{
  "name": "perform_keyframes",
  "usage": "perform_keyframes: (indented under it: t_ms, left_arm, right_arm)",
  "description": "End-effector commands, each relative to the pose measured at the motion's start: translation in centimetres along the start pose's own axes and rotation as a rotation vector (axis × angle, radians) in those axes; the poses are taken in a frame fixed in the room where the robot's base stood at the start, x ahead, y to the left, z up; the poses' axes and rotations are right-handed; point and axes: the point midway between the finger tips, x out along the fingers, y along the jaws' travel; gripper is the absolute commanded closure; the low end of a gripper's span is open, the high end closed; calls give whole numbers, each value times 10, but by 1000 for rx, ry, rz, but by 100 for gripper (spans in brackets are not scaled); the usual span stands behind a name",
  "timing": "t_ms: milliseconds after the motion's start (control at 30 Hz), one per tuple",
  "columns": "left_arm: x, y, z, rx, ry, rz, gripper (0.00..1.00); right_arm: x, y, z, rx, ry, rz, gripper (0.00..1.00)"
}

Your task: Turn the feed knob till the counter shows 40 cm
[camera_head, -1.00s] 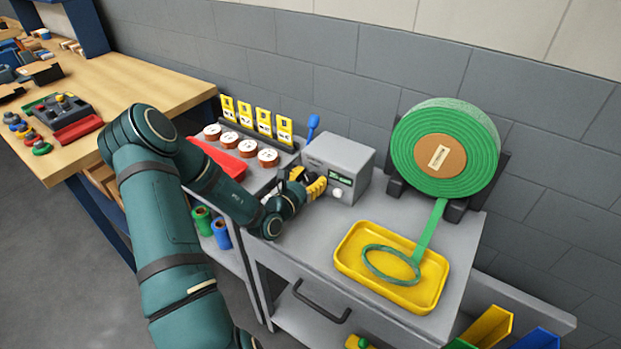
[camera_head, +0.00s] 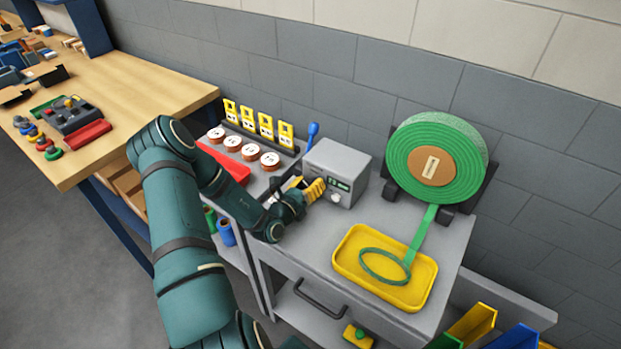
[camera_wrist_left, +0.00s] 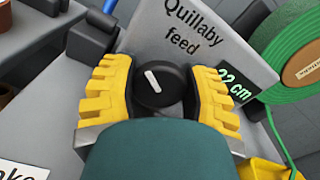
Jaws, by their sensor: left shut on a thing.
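The grey feed box (camera_head: 336,158), marked "Quillaby feed" in the left wrist view (camera_wrist_left: 203,30), stands on the grey cart. My left gripper (camera_head: 314,189) is at its front, with yellow fingers either side of the black feed knob (camera_wrist_left: 162,84) and shut on it. The knob's white pointer line tilts up and to the left in the left wrist view. The green counter (camera_wrist_left: 235,86) seems to read 22 cm; its first digit is partly covered by a finger. It also shows small in the head view (camera_head: 340,185). My right gripper is out of view.
A green strap roll (camera_head: 437,158) stands right of the box, its strap running down to a loop in a yellow tray (camera_head: 423,293). A red tray (camera_head: 228,165), several copper-coloured rolls and yellow cards stand left. A wooden bench (camera_head: 130,100) is further left.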

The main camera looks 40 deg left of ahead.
Motion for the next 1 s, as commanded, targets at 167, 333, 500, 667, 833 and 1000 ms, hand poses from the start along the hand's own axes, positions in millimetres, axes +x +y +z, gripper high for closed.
perform_keyframes:
  t_ms: [167, 333, 500, 667, 833, 1000]
  left_arm:
    - [1, 0, 2, -3, -7, -1, 87]
    - [1, 0, 2, -2, -7, -1, 35]
    - [1, 0, 1, -2, -5, -1, 19]
    - [0, 0, 1, -2, -4, -1, 19]
    - [-9, 1, 1, -1, -3, 0, 19]
    - [-38, 1, 0, -3, -2, 2, 19]
  right_arm:
    - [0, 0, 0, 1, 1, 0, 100]
    - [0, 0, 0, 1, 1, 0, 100]
    - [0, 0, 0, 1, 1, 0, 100]
    - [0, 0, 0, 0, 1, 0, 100]
    - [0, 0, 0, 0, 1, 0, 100]
    - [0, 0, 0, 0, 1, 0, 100]
